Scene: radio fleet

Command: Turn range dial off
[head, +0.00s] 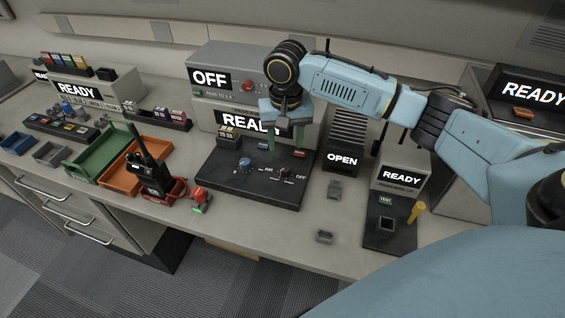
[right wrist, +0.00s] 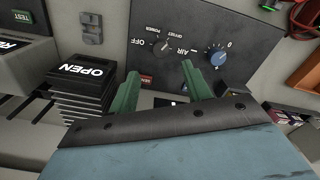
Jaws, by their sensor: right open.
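A dark control panel (head: 225,183) lies on the bench, tilted toward me. A small dark dial (head: 286,173) sits on it between the printed words AIR and OFF; it also shows in the right wrist view (right wrist: 160,47). Where its pointer is set is too small to tell. A blue knob (head: 245,164) sits beside it, also in the right wrist view (right wrist: 217,57). My right gripper (head: 285,140) is over the back part of the panel. Its green fingers (right wrist: 160,72) are apart and empty, apart from the dial. My left gripper is not in view.
Grey units reading OFF (head: 240,70) and READY (head: 205,118) stand behind the panel. To the right are a stack reading OPEN (head: 341,161) and a READY tester (head: 402,172). A black radio (head: 150,170), orange tray (head: 118,181) and green tray (head: 91,163) stand left.

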